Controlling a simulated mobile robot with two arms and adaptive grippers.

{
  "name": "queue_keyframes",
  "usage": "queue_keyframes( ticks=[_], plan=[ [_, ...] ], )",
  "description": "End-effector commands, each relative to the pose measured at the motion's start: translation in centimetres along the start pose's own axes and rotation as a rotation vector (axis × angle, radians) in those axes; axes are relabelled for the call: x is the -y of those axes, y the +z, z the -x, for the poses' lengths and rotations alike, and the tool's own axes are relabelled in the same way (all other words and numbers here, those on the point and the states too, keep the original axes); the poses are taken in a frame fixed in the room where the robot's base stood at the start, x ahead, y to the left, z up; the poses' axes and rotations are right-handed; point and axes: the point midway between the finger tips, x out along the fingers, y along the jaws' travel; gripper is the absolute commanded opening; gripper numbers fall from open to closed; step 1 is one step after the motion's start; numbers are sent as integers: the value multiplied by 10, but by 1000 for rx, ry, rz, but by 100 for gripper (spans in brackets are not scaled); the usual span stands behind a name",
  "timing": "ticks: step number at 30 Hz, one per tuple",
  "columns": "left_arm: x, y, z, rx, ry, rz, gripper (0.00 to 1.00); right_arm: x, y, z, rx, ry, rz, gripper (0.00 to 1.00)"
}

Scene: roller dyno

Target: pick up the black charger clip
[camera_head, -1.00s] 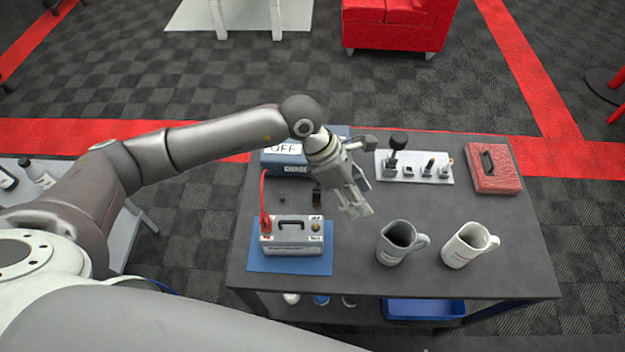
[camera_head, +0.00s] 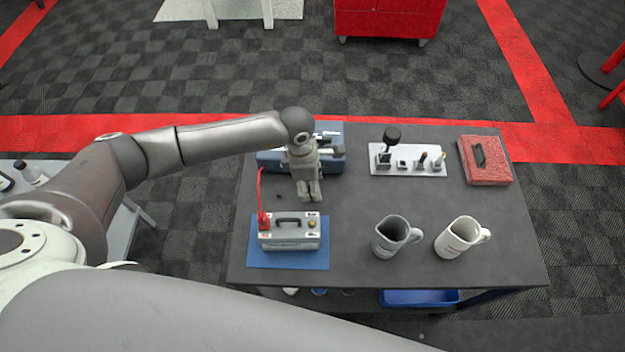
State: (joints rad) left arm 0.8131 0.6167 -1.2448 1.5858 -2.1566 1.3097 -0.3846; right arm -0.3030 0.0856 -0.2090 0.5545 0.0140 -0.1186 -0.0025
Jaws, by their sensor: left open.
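My left gripper (camera_head: 310,197) is open and points down over the table, just behind the grey battery box (camera_head: 289,232). The black charger clip does not show clearly now. The gripper covers the spot where a small black piece stood behind the battery. The red clip (camera_head: 264,221) is on the left end of the battery, with a red cable rising from it. The blue charger (camera_head: 328,158) stands behind the gripper, partly hidden by it and the arm. My right gripper is not in view.
The battery stands on a blue mat (camera_head: 260,259). A grey jug (camera_head: 390,240) and a white jug (camera_head: 457,240) stand to the right. A white holder with tools (camera_head: 408,168) and a red case (camera_head: 485,165) are at the back right. The middle of the table (camera_head: 350,205) is clear.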

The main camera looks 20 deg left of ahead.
Motion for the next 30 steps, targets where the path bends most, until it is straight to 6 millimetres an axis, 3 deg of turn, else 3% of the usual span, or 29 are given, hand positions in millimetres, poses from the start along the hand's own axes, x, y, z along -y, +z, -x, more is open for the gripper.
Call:
queue_keyframes(
  ticks=[1, 6, 15, 25, 30],
  plan=[
    [1, 0, -4, -3, -3, 2, 46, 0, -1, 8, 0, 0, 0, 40],
    [-1, -1, -23, -2, -1, 3, 46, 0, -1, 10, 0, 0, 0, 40],
    [-1, -2, -28, -3, 1, 4, 46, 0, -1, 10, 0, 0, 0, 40],
    [-2, -2, -27, -2, 1, 4, 3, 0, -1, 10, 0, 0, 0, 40],
    [-2, -2, -27, -2, 2, 4, 0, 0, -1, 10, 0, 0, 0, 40]
  ],
)
